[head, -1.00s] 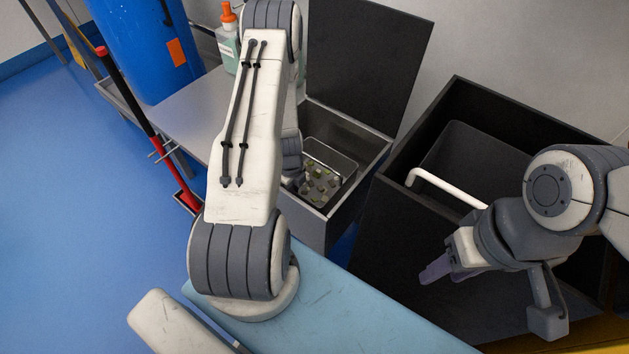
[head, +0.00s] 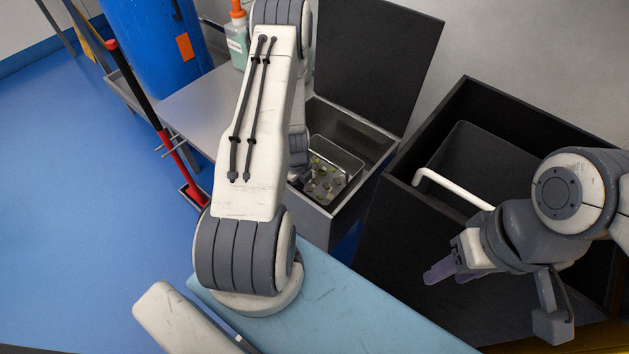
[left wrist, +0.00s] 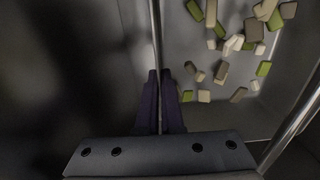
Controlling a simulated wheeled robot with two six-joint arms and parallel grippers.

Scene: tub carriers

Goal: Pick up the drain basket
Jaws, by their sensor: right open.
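The drain basket (head: 350,154) is a grey metal tray with a thin rim and several small green, beige and white pieces in it. It sits inside the open metal box (head: 382,157). In the left wrist view its rim (left wrist: 291,118) runs along the right, and its near rim passes between the fingers of my left gripper (left wrist: 159,100). These fingers look closed together on that rim. In the head view my left arm hides most of this gripper. My right gripper (head: 442,271) is open and empty, in front of the black bin, well away from the basket.
The box's dark lid (head: 382,65) stands open behind it. A large black bin (head: 480,105) with a white bent handle (head: 452,188) stands at right. A bottle with an orange cap (head: 237,45), a blue barrel (head: 160,45) and a red-black pole (head: 140,90) are at left.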

